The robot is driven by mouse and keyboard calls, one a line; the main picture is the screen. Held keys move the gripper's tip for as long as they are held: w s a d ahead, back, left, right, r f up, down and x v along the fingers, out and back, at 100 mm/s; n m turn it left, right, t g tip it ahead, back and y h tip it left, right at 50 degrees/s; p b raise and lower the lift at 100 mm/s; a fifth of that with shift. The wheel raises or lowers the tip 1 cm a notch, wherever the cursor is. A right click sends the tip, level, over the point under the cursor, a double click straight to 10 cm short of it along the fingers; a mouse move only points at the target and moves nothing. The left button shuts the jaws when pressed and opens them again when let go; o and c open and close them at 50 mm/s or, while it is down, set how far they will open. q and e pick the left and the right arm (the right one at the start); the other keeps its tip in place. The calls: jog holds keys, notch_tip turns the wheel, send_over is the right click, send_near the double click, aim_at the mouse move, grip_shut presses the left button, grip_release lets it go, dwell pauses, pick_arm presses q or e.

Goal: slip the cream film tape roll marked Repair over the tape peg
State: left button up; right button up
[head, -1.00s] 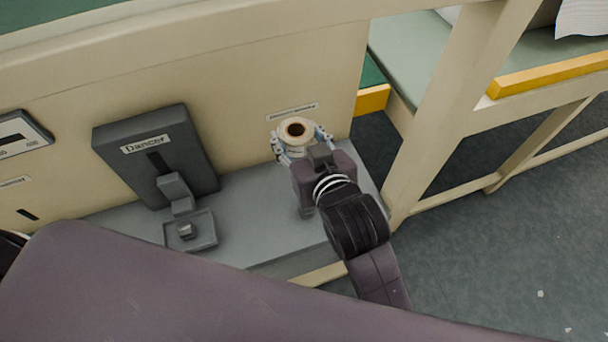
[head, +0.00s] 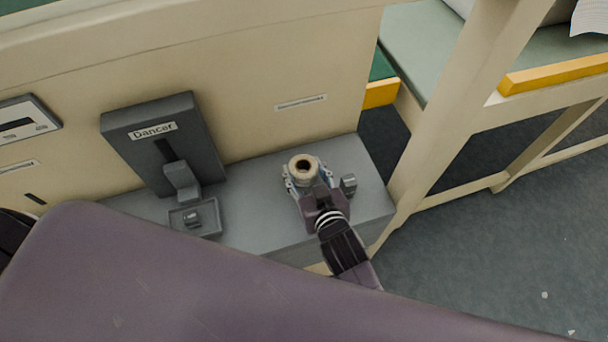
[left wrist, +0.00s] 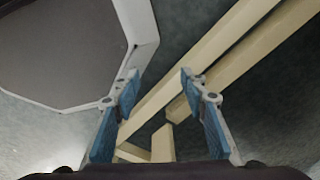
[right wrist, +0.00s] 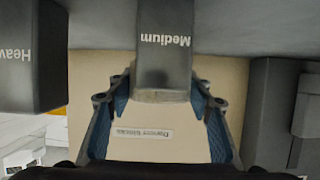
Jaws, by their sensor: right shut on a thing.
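No marking on the roll can be read. I cannot make out a tape peg, nor whether anything stands inside the roll's hole. In the right wrist view the gripper's fingers (right wrist: 160,88) flank a dark block marked Medium (right wrist: 165,60), and the roll cannot be made out. My left gripper (left wrist: 158,85) is open and empty above the floor.
A Dancer unit (head: 160,145) with a lever stands left on the grey ledge (head: 255,215). A block marked Heavy (right wrist: 30,60) is beside the Medium block. A small grey block (head: 348,184) is right of my gripper. A cream frame post (head: 450,110) rises at right.

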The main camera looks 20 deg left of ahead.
aim_at(304, 177)
jog(key=shift+f, duration=1.6)
jog(key=o, duration=1.1)
